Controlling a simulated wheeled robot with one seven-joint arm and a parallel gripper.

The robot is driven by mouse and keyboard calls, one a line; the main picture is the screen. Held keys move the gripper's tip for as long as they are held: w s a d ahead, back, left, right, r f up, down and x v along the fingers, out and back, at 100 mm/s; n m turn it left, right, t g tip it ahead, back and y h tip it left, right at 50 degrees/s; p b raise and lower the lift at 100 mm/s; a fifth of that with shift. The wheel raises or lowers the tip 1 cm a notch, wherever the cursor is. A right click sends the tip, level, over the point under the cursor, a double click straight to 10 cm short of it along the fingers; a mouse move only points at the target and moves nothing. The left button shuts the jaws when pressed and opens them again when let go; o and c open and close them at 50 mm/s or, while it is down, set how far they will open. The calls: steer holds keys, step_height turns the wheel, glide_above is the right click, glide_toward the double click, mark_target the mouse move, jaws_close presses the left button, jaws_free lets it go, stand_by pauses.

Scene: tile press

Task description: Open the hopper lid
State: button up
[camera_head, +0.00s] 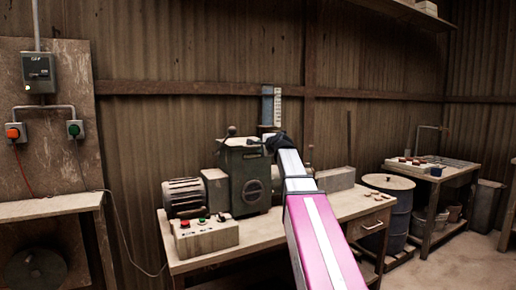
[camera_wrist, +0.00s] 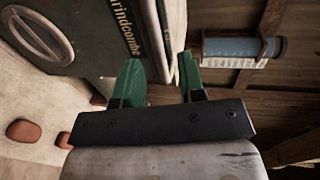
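The dark green press body (camera_head: 243,180) stands on the bench in the head view, with a round plate on its front. Its hopper lid (camera_head: 240,143) appears to be the flat top, and it looks closed. A knobbed lever (camera_head: 230,131) rises at the top left. My gripper (camera_head: 273,137) is at the top right of the machine, small and dark there. In the wrist view my gripper (camera_wrist: 160,72) has its two green fingers apart. A green and pale edge of the machine (camera_wrist: 153,40), lettered "rindcombe", reaches toward the gap. I cannot tell whether the fingers touch it.
A motor (camera_head: 184,197) and a button box (camera_head: 205,236) sit left on the bench (camera_head: 340,207). A blue cylinder (camera_wrist: 232,47) is on the wall beyond the fingers. A drum (camera_head: 392,210) and a second table (camera_head: 440,172) stand to the right.

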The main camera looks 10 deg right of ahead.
mark_target(259, 146)
steer(key=x, duration=0.4)
steer(key=shift+s, duration=0.1)
jaws_close()
